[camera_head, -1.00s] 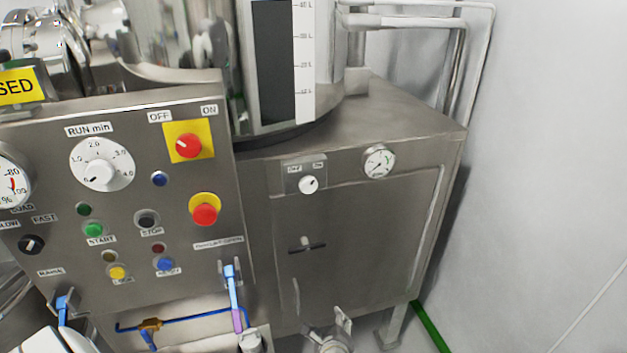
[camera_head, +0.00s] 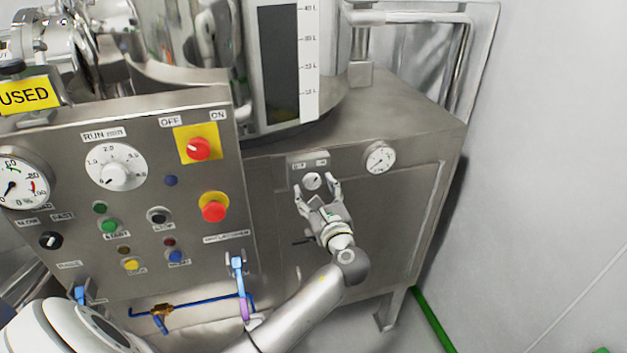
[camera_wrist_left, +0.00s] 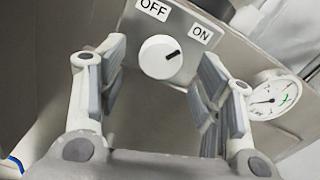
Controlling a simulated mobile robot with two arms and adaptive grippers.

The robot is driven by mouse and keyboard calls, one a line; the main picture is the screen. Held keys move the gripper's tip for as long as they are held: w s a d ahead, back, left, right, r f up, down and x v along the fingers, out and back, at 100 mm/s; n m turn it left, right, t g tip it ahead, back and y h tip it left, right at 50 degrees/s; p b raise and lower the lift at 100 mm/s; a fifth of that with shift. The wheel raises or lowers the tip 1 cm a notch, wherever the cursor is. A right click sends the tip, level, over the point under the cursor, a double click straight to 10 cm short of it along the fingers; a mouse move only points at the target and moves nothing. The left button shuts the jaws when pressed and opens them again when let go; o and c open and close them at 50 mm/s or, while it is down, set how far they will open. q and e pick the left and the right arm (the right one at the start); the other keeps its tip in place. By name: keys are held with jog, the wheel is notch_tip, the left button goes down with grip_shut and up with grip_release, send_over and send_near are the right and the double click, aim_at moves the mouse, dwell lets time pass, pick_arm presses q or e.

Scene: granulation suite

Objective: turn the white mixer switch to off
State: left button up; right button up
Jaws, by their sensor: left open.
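The white mixer switch (camera_head: 312,181) is a round knob on a small plate on the steel cabinet front. In the left wrist view the white switch (camera_wrist_left: 158,58) has its dark mark pointing up and right, toward the ON label (camera_wrist_left: 201,33). The OFF label (camera_wrist_left: 154,9) is at upper left. My left gripper (camera_head: 317,189) is open just in front of the switch. In the left wrist view the fingers of my left gripper (camera_wrist_left: 161,66) stand on either side of the knob, with gaps and no visible contact. My right gripper is not in view.
A round gauge (camera_head: 380,159) sits just right of the switch. The control panel (camera_head: 130,205) at left carries a red rotary switch (camera_head: 198,149), a red button (camera_head: 214,211) and other knobs. A dark handle (camera_head: 302,242) is below the switch, partly behind my gripper.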

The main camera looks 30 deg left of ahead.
aim_at(311, 180)
pick_arm(q)
jog(key=shift+x, duration=1.4)
jog(key=shift+c, duration=0.4)
jog(key=c, duration=0.9)
